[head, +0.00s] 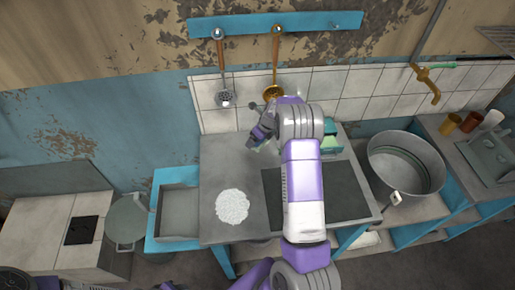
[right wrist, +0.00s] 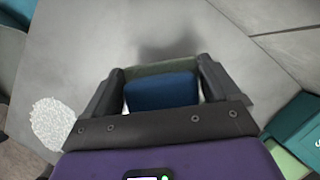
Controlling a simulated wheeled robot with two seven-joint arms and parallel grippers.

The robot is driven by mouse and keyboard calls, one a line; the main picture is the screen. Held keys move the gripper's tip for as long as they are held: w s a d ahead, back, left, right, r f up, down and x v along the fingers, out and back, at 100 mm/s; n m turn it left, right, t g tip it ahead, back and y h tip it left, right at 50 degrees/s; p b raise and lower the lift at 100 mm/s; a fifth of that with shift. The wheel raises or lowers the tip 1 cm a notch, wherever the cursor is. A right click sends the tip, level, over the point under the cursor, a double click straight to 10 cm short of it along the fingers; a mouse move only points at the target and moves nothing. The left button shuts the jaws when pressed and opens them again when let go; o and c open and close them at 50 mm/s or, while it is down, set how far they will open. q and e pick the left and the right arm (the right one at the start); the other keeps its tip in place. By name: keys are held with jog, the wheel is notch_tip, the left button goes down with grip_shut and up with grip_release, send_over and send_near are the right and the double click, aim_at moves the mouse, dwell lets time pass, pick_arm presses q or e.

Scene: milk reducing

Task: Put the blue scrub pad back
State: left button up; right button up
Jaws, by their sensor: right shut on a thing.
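The blue scrub pad (right wrist: 162,92) shows in the right wrist view, between the two fingers of my right gripper (right wrist: 160,72). A pale grey-green layer shows along its far edge. My right gripper is shut on the pad, above the grey tabletop. In the head view my right gripper (head: 259,140) is over the back part of the table, near the tiled wall. There my own gripper and arm mostly hide the pad. My left gripper is not in view.
A white round textured mat (head: 233,206) lies on the table's left part. A teal box-like thing (head: 331,144) stands at the back right, close to my right arm. A dark panel (head: 345,193) covers the table's front right. A large metal pot (head: 405,165) stands farther right.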

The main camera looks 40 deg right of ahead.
aim_at(257, 146)
jog(key=shift+f+b, duration=0.45)
jog(key=shift+f, duration=2.35)
jog(key=shift+f, duration=0.1)
jog(key=o, duration=0.7)
jog(key=shift+f, duration=0.1)
jog(key=shift+o, duration=0.2)
jog(key=p+v, duration=0.2)
jog(key=v, duration=1)
jog(key=shift+r, duration=0.2)
